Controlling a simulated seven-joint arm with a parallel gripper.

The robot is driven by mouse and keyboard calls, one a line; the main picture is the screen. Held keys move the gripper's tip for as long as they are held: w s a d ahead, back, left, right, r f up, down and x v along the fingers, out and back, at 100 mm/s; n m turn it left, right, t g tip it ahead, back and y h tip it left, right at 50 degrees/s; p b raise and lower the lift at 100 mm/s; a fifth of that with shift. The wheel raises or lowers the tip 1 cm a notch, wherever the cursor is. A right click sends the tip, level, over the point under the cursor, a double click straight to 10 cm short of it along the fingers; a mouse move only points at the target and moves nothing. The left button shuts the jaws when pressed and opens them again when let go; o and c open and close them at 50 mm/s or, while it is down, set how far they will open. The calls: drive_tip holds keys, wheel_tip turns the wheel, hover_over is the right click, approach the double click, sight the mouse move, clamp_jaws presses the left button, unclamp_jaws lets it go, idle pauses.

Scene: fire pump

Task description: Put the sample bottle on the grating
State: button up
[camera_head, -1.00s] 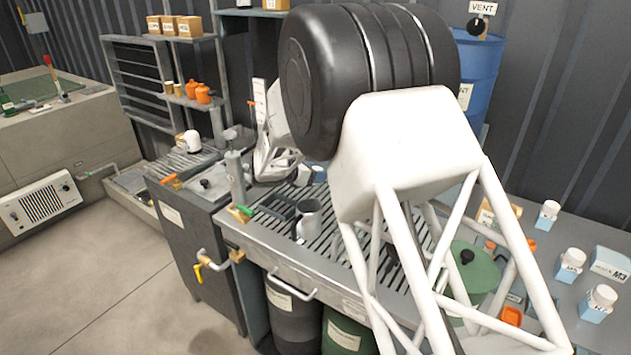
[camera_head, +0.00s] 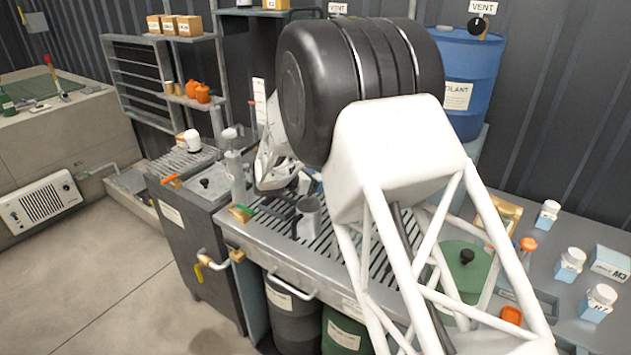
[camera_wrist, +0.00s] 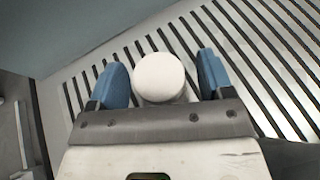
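My gripper (camera_wrist: 162,80) has its two blue fingers on either side of a round white cap (camera_wrist: 160,77), which I take as the top of the sample bottle. The bottle's body and the finger contact are hidden below the cap. The slatted metal grating (camera_wrist: 235,55) lies beneath. In the head view my gripper (camera_head: 297,183) is low over the back left of the grating (camera_head: 335,250), partly hidden by my arm. Whether the bottle's base touches the slats cannot be seen.
A grey mug (camera_head: 309,215) stands on the grating just in front of my gripper. A grey pump-like cylinder (camera_head: 235,178) rises at the left. White-capped bottles (camera_head: 570,264) stand on the right bench, near a green lid (camera_head: 463,268). A blue drum (camera_head: 465,85) stands behind.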

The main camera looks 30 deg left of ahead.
drive_tip(key=shift+r, duration=0.15)
drive_tip(key=v, duration=1.2)
drive_tip(key=shift+a, duration=0.1)
drive_tip(key=shift+w+r, duration=0.1)
idle(0.8)
